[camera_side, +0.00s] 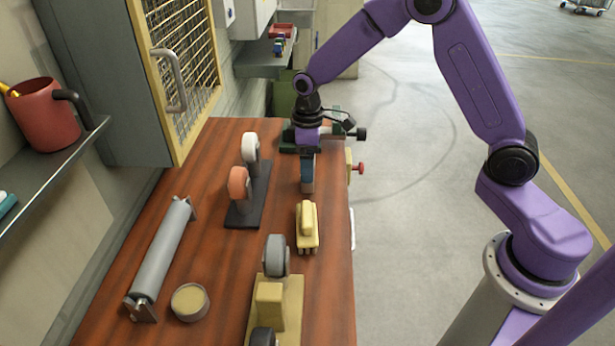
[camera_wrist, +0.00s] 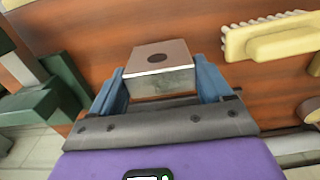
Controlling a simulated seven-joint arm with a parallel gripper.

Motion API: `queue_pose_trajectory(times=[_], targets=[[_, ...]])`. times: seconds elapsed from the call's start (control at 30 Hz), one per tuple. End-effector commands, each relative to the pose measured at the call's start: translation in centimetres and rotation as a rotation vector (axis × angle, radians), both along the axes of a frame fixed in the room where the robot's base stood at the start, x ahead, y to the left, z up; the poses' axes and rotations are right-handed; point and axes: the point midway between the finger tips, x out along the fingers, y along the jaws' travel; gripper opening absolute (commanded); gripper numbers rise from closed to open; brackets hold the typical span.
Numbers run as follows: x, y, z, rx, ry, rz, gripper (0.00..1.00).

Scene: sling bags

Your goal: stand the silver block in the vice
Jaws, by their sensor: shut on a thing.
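The silver block (camera_wrist: 160,78) is held between the two blue fingers of my gripper (camera_wrist: 160,70) in the wrist view. Its upper face is brownish with a dark round hole, and its near side is shiny. My gripper (camera_side: 307,182) also shows in the side view, pointing down above the bench; there I cannot make out the block between the fingers. The green vice (camera_side: 290,138) stands at the far end of the bench, behind my gripper and partly hidden by it. Part of the vice also shows at the left of the wrist view (camera_wrist: 55,92), apart from the block.
A yellow brush (camera_side: 307,229) lies on the wooden bench (camera_side: 205,260) in front of my gripper. A dark stand with white and orange wheels (camera_side: 240,188) is to its left. A grey roller (camera_side: 162,250), a round tin (camera_side: 190,301) and a yellow tool (camera_side: 288,310) are nearer.

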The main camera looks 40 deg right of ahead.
Motion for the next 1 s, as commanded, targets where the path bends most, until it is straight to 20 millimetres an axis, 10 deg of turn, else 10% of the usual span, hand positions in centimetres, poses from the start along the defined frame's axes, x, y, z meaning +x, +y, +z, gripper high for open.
queue_pose_trajectory(times=[1.0], targets=[[0.1, 0.0, 4.4, 0.001, -0.003, 0.001, 0.42]])
